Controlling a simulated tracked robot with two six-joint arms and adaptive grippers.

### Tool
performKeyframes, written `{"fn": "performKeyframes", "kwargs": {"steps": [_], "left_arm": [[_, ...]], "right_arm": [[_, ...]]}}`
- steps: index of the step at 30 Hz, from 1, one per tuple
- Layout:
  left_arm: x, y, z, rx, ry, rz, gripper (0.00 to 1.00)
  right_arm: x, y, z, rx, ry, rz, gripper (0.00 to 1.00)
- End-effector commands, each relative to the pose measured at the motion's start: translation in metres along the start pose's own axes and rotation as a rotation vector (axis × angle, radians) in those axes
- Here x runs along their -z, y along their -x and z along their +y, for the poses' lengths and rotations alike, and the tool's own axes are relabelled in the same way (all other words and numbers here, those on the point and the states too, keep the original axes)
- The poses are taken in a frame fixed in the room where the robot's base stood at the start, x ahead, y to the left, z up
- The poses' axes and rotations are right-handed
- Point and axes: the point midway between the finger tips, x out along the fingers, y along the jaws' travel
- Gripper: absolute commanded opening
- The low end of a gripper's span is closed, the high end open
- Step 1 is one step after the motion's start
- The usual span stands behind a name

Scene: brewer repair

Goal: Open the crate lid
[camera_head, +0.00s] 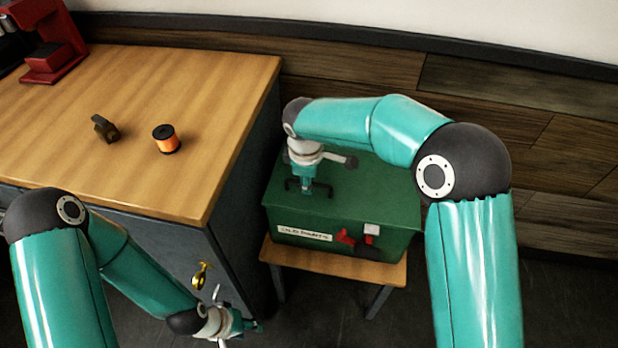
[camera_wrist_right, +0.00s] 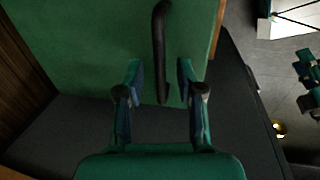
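The green crate (camera_head: 385,195) stands on a small wooden stool, and its lid looks shut. A pale label (camera_head: 304,234) and a red latch (camera_head: 345,238) are on its front. My right gripper (camera_head: 306,188) points down at the lid over a dark handle (camera_wrist_right: 160,45). In the right wrist view the fingers (camera_wrist_right: 158,80) are apart, with the handle's end between them in the picture; whether they touch it cannot be told. My left gripper (camera_head: 247,326) is low beside the cabinet, away from the crate. Its fingers look apart and empty.
A wooden counter (camera_head: 200,85) on the left holds an orange spool (camera_head: 166,139), a small dark block (camera_head: 105,128) and a red machine (camera_head: 55,52). A brass fitting (camera_head: 201,275) shows by the cabinet front. The wood-panelled wall is close behind the crate.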

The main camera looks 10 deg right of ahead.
Motion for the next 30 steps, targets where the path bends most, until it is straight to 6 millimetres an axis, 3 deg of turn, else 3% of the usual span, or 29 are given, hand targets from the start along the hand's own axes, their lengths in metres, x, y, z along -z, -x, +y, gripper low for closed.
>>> {"fn": "performKeyframes", "kwargs": {"steps": [6, 13, 30], "left_arm": [[0.0000, 0.0000, 0.0000, 0.000, 0.000, 0.000, 0.40], [0.0000, 0.0000, 0.0000, 0.000, 0.000, 0.000, 0.40], [-0.0001, 0.0092, 0.0033, 0.000, 0.000, 0.000, 0.40]], "right_arm": [[-0.0002, -0.0004, 0.0000, 0.000, 0.000, 0.000, 0.37], [-0.0002, -0.0002, 0.0000, 0.000, 0.000, 0.000, 0.01], [0.0002, 0.0060, 0.0028, 0.012, 0.000, 0.000, 0.00]]}}
